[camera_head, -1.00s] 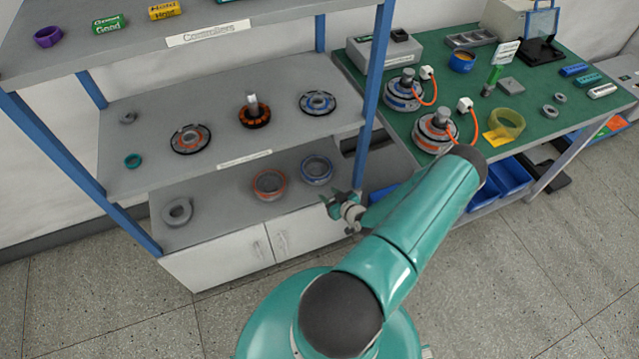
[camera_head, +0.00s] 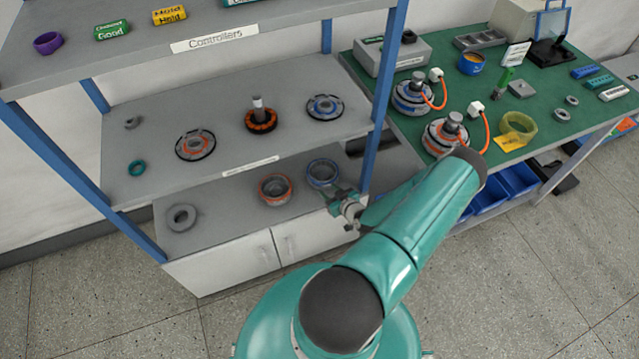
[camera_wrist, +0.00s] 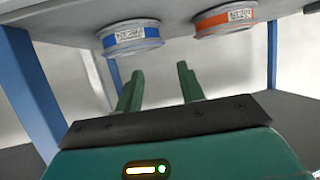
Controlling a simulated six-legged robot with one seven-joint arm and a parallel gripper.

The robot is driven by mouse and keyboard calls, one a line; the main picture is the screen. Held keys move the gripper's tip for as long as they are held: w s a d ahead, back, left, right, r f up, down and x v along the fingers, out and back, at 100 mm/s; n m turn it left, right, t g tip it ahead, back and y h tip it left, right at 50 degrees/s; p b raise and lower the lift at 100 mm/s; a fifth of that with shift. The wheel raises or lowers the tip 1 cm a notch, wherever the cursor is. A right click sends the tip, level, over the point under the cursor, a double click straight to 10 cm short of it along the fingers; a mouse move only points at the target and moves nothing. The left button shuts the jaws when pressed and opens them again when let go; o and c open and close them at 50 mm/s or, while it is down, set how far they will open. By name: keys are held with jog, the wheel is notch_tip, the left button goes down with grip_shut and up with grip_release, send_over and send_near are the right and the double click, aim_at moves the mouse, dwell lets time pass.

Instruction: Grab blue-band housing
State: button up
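The blue-band housing (camera_head: 309,179) is a grey ring with a blue band, lying on the lowest shelf near its right end. In the wrist view the blue-band housing (camera_wrist: 131,42) shows inverted at the upper left, with a pale label on its band. My gripper (camera_head: 335,197) is just in front of it and to its right in the head view. In the wrist view my gripper (camera_wrist: 161,69) has its two green fingers apart with nothing between them. The fingers appear short of the housing; the exact gap cannot be told.
The orange-band housing (camera_head: 274,200) lies left of the blue one and also shows in the wrist view (camera_wrist: 223,22). A grey ring (camera_head: 181,217) is farther left. A blue shelf post (camera_head: 372,150) stands close to my gripper's right. The middle shelf (camera_head: 215,110) hangs above.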

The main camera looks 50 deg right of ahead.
aim_at(323, 174)
jog(key=x, duration=1.2)
jog(key=shift+w, duration=0.15)
grip_shut()
